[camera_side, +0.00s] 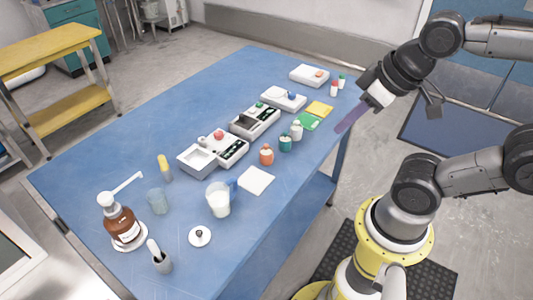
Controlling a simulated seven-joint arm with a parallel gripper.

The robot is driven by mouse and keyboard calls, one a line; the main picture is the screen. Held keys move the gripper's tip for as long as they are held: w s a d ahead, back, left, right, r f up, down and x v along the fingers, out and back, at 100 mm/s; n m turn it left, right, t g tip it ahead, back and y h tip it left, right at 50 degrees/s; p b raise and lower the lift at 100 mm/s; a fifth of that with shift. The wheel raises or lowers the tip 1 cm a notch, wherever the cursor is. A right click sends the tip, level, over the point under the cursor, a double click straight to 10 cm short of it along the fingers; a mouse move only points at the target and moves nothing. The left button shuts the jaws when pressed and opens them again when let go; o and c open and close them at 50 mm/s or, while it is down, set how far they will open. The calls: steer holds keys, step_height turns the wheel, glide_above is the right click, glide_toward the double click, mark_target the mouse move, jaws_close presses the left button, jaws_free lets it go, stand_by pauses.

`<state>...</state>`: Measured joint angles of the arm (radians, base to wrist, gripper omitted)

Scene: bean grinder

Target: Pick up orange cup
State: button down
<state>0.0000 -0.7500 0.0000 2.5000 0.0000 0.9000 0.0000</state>
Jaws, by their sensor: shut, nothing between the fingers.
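The orange cup (266,156) is small and stands upright on the blue table (150,125), a little right of the middle of its length. It is just left of a teal cup (286,144) and a white cup (297,131). My gripper (341,128) is above the table's right edge, up and to the right of the orange cup and clearly apart from it. Its long purplish fingers point down and left, shut and empty. The cup's front shows in full.
A white square (256,180) lies in front of the orange cup. A measuring jug (219,202), brown pump bottle (120,222) and clear glass (157,201) stand left. Green and yellow squares lie right.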

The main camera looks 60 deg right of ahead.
steer(key=c, duration=1.6)
jaws_free()
steer(key=shift+c, duration=1.3)
jaws_free()
